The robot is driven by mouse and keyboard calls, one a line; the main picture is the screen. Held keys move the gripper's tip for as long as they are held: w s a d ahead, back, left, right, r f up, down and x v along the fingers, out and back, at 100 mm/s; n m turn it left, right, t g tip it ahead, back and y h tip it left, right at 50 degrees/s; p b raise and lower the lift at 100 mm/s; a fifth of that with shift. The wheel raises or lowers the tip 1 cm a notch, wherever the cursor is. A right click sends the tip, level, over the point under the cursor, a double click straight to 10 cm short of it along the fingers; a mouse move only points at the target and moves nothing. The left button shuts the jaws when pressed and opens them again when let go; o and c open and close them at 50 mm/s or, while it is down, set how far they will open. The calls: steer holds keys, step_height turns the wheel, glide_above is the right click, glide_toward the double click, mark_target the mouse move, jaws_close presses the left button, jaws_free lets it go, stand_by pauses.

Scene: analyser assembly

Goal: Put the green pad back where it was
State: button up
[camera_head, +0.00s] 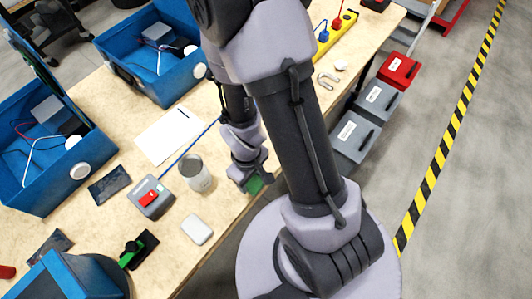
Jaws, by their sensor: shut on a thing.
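My gripper (251,178) is low over the right edge of the wooden table, to the right of a metal cup. Something green, the green pad (254,186), shows at its tip, and the gripper is shut on it. Most of the pad and the fingertips are hidden by the gripper itself. I cannot tell whether the pad touches the table. Another green part (131,254) sits with a black piece at the lower left, beside a blue device.
The table (180,264) also holds a metal cup (195,173), a grey box with a red top (150,198), a white block (196,229), a white sheet (168,135) and open blue housings (150,55). Grey and red boxes (355,135) stand on the floor at right.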

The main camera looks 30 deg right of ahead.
steer(key=w+d+b, duration=0.1)
steer(key=w+d, duration=0.1)
steer(key=d, duration=0.1)
steer(key=w+d+f+b, duration=0.1)
steer(key=w+d, duration=0.2)
steer(key=d, duration=0.1)
steer(key=w+d+b, duration=0.1)
steer(key=w+d, duration=0.1)
steer(key=d, duration=0.1)
steer(key=shift+w+d+f, duration=0.15)
steer(key=shift+w+d, duration=0.2)
steer(key=shift+w, duration=0.05)
steer(key=shift+w+d+f+b, duration=0.1)
steer(key=shift+d+f+b, duration=0.1)
steer(key=shift+b, duration=0.1)
steer(key=shift+f+b, duration=1.05)
steer(key=shift+f, duration=0.65)
steer(key=o, duration=1.3)
